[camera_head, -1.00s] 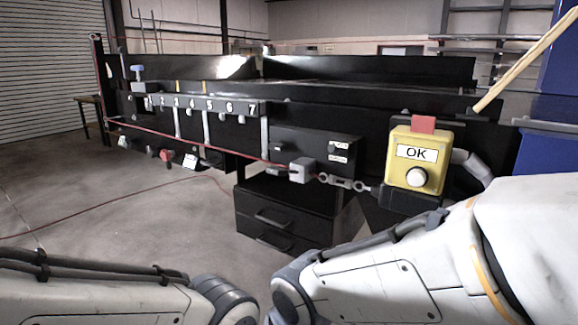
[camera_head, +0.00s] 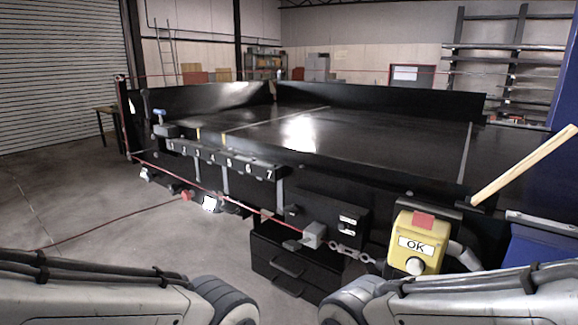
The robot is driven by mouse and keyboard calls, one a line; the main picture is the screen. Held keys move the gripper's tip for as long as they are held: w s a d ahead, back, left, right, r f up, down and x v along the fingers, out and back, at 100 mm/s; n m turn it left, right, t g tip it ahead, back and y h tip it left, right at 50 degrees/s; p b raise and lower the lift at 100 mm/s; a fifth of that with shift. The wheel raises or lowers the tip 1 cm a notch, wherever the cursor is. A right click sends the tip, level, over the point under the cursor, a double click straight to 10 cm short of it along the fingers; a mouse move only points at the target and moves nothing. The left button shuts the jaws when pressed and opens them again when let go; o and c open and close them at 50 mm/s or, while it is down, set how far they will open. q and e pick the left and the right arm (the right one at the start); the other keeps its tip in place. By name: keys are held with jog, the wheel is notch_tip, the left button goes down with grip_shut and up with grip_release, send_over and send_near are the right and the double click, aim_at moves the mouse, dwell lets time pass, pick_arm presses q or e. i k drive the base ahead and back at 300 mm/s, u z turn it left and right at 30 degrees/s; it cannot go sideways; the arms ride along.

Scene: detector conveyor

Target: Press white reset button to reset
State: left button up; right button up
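The white round button (camera_head: 414,265) sits on the lower front of a yellow box (camera_head: 405,225) marked OK, at the right end of the black conveyor's front side. A red block (camera_head: 424,220) is on the upper part of the box. My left arm comes in at the bottom left and my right arm at the bottom right, below the box. Neither gripper shows in the view; only arm links are visible. Nothing touches the button.
The black conveyor (camera_head: 270,125) fills the middle, its bed empty. A numbered strip (camera_head: 225,165), a red cord and a grey switch (camera_head: 314,235) are on its front. Black drawers (camera_head: 285,270) stand below. A wooden stick (camera_head: 525,165) slants at the right. Open floor lies left.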

aim_at(414, 266)
jog(key=z, duration=0.7)
